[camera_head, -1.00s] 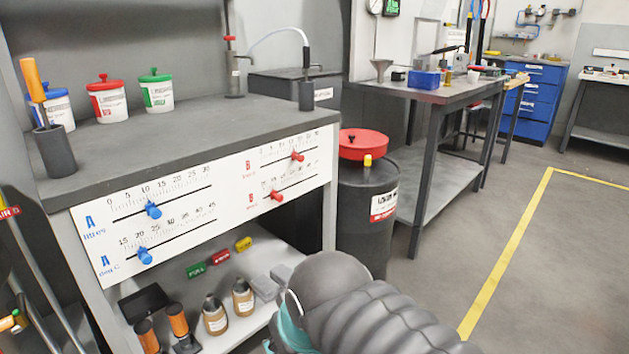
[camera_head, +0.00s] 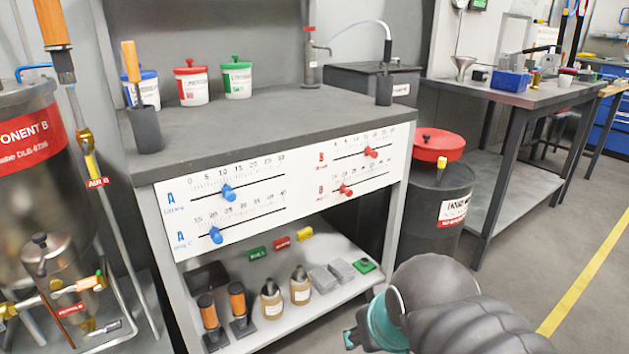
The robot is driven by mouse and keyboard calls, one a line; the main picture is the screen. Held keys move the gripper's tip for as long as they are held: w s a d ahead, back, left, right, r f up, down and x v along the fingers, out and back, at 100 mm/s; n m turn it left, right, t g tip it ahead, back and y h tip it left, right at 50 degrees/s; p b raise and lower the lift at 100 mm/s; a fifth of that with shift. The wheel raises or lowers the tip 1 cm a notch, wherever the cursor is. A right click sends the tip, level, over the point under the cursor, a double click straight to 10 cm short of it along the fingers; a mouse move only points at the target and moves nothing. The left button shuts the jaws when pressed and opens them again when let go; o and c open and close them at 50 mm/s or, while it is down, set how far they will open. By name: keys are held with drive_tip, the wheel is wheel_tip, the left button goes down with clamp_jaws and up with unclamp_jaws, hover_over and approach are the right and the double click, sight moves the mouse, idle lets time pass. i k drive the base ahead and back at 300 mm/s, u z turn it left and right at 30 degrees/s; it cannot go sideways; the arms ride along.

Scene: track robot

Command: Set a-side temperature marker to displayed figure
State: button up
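The A-side temperature marker is the lower blue slider knob (camera_head: 216,236) on the white scale panel (camera_head: 300,197). It stands near the 20 mark of the row labelled A deg C. The upper blue knob (camera_head: 228,193) is on the A litres row. Two red knobs, an upper one (camera_head: 371,152) and a lower one (camera_head: 346,190), are on the B rows.
The panel fronts a grey bench (camera_head: 270,112) with lidded tubs. Its lower shelf (camera_head: 330,300) holds bottles and orange-handled tools. A steel Component B tank (camera_head: 30,230) stands left, a dark drum (camera_head: 440,205) right. Open floor lies at the right.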

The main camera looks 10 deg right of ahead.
sight(218, 238)
drive_tip(key=u, duration=0.75)
drive_tip(key=k, duration=0.75)
drive_tip(key=z, duration=0.55)
